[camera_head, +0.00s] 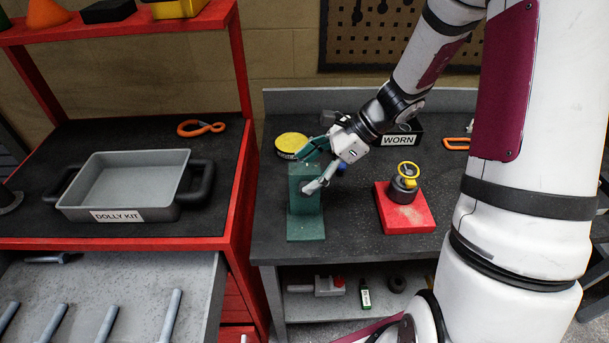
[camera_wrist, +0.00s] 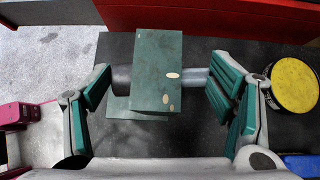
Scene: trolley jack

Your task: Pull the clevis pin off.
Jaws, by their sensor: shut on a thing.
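A green block (camera_head: 306,205) stands upright on a green base on the grey workbench; it also shows in the wrist view (camera_wrist: 156,70). A grey round pin, which I take for the clevis pin (camera_wrist: 195,77), sticks out of both sides of the block. My gripper (camera_head: 304,172) straddles the block. In the wrist view its green-padded fingers (camera_wrist: 160,72) are at the two ends of the pin and shut on it, one on each side. The middle of the pin is hidden inside the block.
A yellow-topped round tin (camera_head: 291,143) stands close behind the block. A bin labelled WORN (camera_head: 398,141) is behind my wrist. A red base (camera_head: 407,219) with a yellow-ringed part is to the right. A grey DOLLY KIT tray (camera_head: 117,214) stands on the red trolley at left.

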